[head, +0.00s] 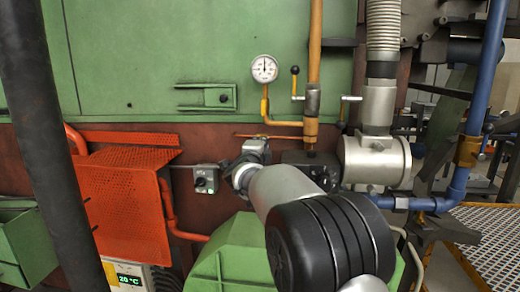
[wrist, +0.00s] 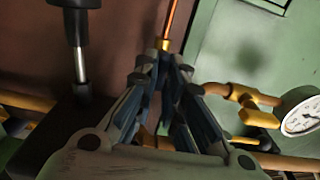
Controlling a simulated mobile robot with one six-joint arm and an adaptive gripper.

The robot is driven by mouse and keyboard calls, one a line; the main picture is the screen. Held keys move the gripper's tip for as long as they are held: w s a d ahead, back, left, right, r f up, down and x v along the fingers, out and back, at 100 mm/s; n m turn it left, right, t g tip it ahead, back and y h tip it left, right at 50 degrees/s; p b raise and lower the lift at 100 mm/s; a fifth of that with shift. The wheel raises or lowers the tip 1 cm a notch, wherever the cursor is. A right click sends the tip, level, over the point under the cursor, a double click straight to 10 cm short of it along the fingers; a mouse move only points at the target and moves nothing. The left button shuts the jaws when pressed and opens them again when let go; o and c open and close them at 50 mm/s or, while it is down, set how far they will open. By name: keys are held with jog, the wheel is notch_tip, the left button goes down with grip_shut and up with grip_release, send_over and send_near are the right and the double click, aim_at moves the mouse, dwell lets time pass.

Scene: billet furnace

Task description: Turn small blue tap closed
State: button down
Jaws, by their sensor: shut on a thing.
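My gripper (head: 257,146) is at the thin copper pipe on the brown furnace wall, below the pressure gauge. In the wrist view its two fingers (wrist: 165,62) come together at the end of the copper pipe (wrist: 173,25). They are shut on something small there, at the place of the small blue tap. The tap itself is hidden by the fingers in both views, so its angle cannot be told.
The gauge (head: 264,68) stands above my gripper on a yellow pipe (head: 265,108). A black-knobbed lever (head: 295,82) and a brass pipe (head: 313,100) are close on the right. An orange perforated guard (head: 125,195) and a switch box (head: 206,179) are at left.

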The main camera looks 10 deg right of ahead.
dwell(0.5)
jog(key=c, duration=1.7)
grip_release()
jog(key=v, duration=1.2)
